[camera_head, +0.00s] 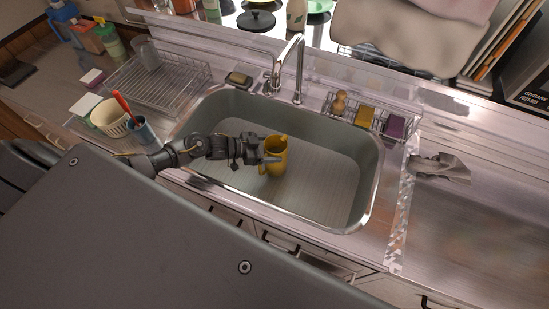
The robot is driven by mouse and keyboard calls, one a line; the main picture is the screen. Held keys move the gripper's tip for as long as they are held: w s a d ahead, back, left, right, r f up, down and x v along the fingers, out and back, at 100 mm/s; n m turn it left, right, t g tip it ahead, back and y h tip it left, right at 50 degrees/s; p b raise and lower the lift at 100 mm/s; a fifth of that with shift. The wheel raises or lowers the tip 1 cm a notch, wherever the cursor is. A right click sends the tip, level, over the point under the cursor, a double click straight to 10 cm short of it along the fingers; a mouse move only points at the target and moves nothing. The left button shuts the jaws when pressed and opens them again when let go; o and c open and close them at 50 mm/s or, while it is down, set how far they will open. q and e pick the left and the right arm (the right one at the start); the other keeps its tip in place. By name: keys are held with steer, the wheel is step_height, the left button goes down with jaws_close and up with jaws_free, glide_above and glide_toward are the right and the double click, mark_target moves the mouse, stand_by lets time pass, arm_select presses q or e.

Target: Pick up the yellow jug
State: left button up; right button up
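My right gripper does not show in this view.
A chrome faucet (291,68) rises behind the sink. A wire dish rack (160,85) stands back left, near a cup with a red-handled utensil (143,130). A wire basket with sponges (364,116) is behind right. A grey cloth (440,167) lies on the right counter.

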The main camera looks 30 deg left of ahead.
arm_select(q)
steer(key=shift+r, duration=0.1)
steer(key=c, duration=1.5)
